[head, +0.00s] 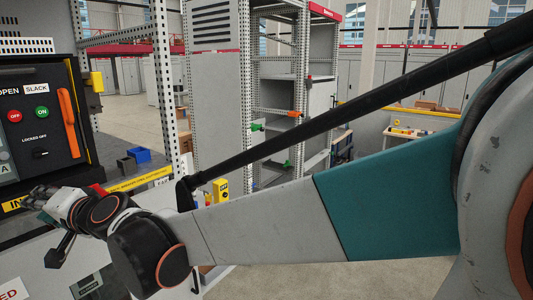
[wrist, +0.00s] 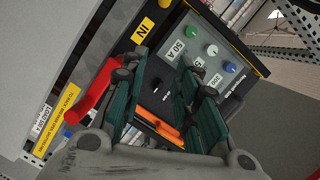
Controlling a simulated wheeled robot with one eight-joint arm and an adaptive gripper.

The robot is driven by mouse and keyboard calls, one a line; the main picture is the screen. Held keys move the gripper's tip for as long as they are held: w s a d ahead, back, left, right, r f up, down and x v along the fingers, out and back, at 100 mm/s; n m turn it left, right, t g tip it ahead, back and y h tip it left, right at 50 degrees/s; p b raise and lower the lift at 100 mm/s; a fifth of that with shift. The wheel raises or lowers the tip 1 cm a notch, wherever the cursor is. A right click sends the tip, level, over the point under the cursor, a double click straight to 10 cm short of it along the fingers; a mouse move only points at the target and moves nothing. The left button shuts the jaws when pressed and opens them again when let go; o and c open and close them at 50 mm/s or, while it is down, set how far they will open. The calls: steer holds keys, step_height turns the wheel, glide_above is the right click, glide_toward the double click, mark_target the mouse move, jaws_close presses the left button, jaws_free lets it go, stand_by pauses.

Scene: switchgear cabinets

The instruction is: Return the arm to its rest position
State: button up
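My arm reaches across the head view from the right to the lower left, with a grey and teal link. My gripper (head: 42,203) is at the far left, below a black switchgear panel (head: 45,160). In the wrist view the two teal fingers of my gripper (wrist: 163,65) stand apart, with nothing held between them. The same panel shows beyond them, tilted, with an orange handle (wrist: 160,128) partly hidden by the fingers. The orange handle (head: 69,123) stands upright in the head view.
A red handle (wrist: 92,100) is close to the left finger in the wrist view. Red and green buttons (head: 28,114) sit on the panel. A perforated metal post (head: 165,90) and an open cabinet frame (head: 285,90) stand behind the arm. Open floor lies between them.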

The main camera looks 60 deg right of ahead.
steer(key=s+a+f+n+g+b, duration=0.1)
steer(key=s+f+n+g+b, duration=0.5)
steer(key=s+f, duration=0.95)
steer(key=s+d+f+n+g+h+b, duration=0.2)
steer(key=s+d+f, duration=0.4)
steer(key=s+f, duration=0.5)
step_height(320, 180, down, 2)
steer(key=shift+d+f+n+g+h+b, duration=0.15)
steer(key=shift+n+g+h+b, duration=0.25)
steer(key=shift+n+h+b, duration=0.7)
steer(key=shift+s, duration=0.1)
